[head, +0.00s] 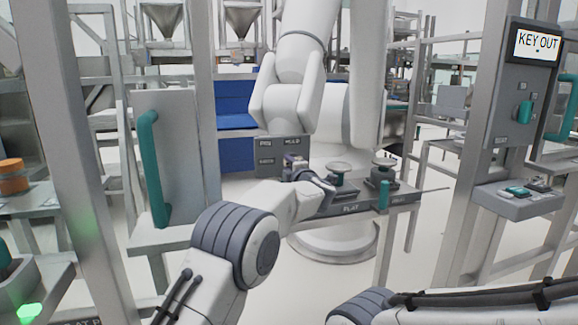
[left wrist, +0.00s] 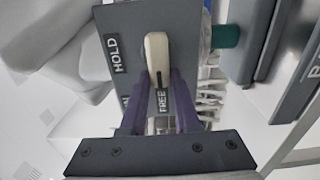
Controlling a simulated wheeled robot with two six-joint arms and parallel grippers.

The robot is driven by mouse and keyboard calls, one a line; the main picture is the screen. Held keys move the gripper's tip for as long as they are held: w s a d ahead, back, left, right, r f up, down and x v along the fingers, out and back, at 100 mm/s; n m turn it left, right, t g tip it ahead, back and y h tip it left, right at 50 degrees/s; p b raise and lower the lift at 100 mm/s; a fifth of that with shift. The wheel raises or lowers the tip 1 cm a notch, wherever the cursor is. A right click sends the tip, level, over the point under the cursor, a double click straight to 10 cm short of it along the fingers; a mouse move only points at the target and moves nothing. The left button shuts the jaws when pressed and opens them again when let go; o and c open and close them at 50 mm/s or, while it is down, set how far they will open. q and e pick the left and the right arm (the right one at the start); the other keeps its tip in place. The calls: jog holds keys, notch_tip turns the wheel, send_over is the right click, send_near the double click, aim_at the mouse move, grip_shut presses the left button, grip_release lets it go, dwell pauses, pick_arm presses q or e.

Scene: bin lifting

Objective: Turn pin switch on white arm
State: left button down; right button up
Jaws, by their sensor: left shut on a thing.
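The large white arm (head: 290,85) stands in the middle of the head view and carries a dark grey switch panel (head: 270,158). In the left wrist view the panel (left wrist: 125,45) bears the words HOLD and FREE. The cream pin switch (left wrist: 156,50) sits on it, upright in the picture, its dark-marked lower end beside FREE. My left gripper (head: 297,164) is at the panel, and in the left wrist view its purple fingers (left wrist: 159,82) are shut on the switch, one on each side. My right gripper is out of view; only part of my right arm shows at bottom right.
A flat grey table (head: 400,197) with round-topped fixtures stands right of my left gripper. A gate panel with a teal handle (head: 153,165) is at left. A post at right holds a KEY OUT screen (head: 536,44) and a small control box (head: 515,200).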

pick_arm(q)
jog(key=shift+f, duration=0.1)
jog(key=c, duration=0.6)
grip_release()
jog(key=shift+c, duration=0.2)
jog(key=v, duration=1)
jog(key=shift+s+b, duration=0.2)
jog(key=shift+b, duration=0.2)
